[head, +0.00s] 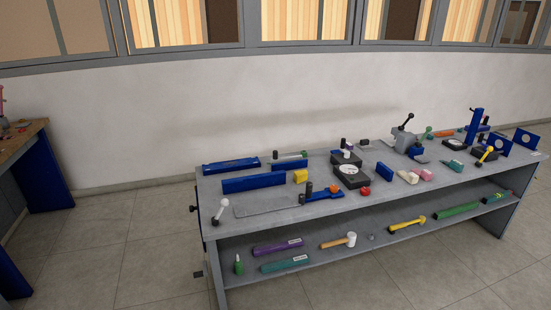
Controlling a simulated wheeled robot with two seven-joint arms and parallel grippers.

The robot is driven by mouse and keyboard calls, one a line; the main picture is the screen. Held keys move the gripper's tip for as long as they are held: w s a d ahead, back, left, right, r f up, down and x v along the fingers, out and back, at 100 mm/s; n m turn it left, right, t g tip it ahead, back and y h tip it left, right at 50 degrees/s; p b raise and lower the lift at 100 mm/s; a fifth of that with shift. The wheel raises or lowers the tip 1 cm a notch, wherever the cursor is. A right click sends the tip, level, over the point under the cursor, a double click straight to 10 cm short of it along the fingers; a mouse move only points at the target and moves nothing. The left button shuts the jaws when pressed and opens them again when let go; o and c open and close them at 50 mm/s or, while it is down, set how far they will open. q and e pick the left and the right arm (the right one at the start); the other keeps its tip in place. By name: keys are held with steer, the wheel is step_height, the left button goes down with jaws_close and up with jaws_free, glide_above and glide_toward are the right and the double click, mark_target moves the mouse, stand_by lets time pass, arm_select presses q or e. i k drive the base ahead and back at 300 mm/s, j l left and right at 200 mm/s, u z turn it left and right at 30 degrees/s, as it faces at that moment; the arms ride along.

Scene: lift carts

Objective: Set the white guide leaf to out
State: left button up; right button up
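I cannot pick out the white guide leaf for certain in the head view. A small lever with a white knob (223,203) stands at the bench's near left corner, tilted up to the right. A pale block (408,177) lies at the front right of the bench top, beside a pink block (423,174). Neither of my grippers is in view.
The grey bench (210,187) carries blue bars (254,182), black dial bases (352,176), a grey lever machine (404,140) and a blue post (475,125). Its lower shelf (290,247) holds tubes and hammers. A wooden-topped table (22,143) stands far left. The floor between is clear.

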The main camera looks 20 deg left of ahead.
mark_target(276, 160)
steer(key=i+j+z, duration=0.1)
steer(key=j, duration=0.3)
steer(key=i+j, duration=0.15)
steer(key=j, duration=0.25)
steer(key=i+j+z, duration=0.15)
steer(key=j, duration=0.25)
steer(key=j+z, duration=0.1)
steer(key=j, duration=0.3)
